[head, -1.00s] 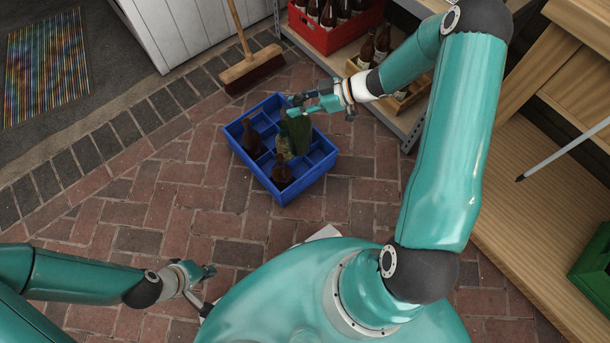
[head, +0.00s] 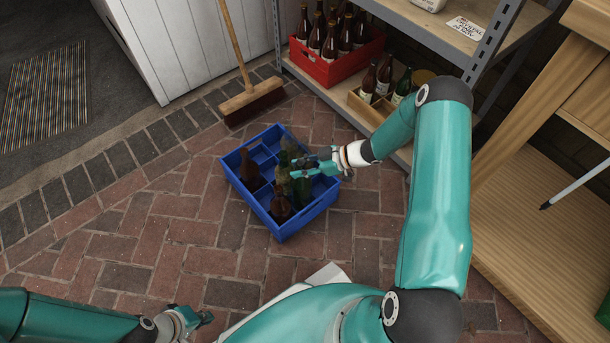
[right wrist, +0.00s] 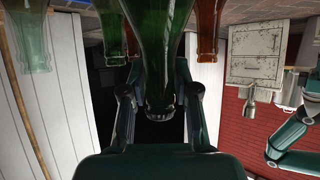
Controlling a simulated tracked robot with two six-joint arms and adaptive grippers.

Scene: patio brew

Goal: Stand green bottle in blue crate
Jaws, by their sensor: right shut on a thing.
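The blue crate (head: 312,214) stands on the brick floor. My right gripper (head: 306,168) is above its right part, shut on the green bottle (head: 303,188). The green bottle is roughly upright, its lower part down among the crate's compartments; whether it touches the crate's bottom is hidden. In the right wrist view the green bottle (right wrist: 158,45) is between the fingers, neck towards the palm.
A broom (head: 250,100) leans behind the crate. A shelf at the back right holds a red crate (head: 338,64) of bottles and a wooden box (head: 372,108) with bottles. A wooden bench (head: 520,230) is at right. Brick floor left of the crate is clear.

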